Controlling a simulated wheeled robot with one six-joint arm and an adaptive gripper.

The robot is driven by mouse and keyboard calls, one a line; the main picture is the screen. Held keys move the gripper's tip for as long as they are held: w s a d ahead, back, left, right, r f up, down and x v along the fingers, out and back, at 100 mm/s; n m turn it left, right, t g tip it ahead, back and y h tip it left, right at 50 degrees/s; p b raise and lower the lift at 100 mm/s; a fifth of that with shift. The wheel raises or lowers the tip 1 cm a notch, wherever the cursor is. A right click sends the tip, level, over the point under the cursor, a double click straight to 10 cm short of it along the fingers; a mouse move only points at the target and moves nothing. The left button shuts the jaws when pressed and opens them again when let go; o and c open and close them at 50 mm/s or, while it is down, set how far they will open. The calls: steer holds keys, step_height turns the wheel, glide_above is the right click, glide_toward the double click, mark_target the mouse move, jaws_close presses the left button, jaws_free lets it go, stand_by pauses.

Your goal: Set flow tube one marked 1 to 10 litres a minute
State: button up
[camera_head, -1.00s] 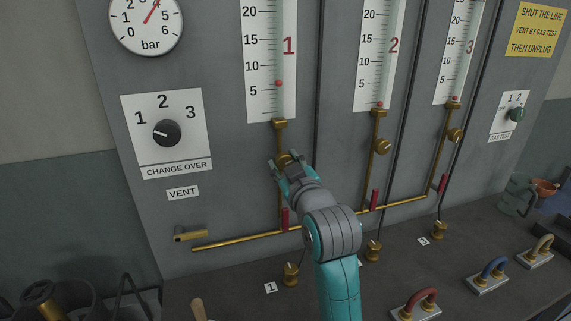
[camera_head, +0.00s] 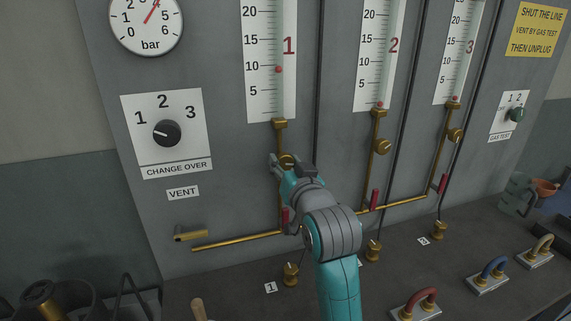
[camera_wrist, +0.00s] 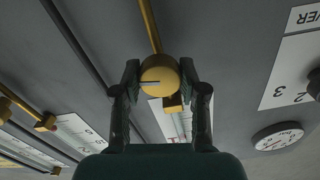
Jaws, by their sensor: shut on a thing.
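Flow tube 1 (camera_head: 287,107) is a white scale marked with a red 1. Its red ball (camera_head: 278,69) floats just under the 10 mark. Below it, the brass knob of tube 1 (camera_head: 286,158) sits on a brass pipe, partly hidden by my gripper (camera_head: 287,167). In the wrist view the round brass knob (camera_wrist: 159,72) is between my two fingers, which are shut on it from both sides. A dark slot line on the knob's face lies nearly level in that view.
Flow tube 2 (camera_head: 365,95) and flow tube 3 (camera_head: 446,88) have their balls at the bottom. A red lever (camera_head: 285,216) stands close under my gripper. The change-over dial (camera_head: 167,133) is to the left. The bench below holds coloured hoops.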

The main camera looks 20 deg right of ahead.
steer(key=shift+m, duration=0.3)
steer(key=o, duration=1.2)
steer(key=shift+c, duration=0.2)
steer(key=s, duration=0.7)
steer(key=shift+s, duration=0.25)
steer(key=shift+s, duration=0.1)
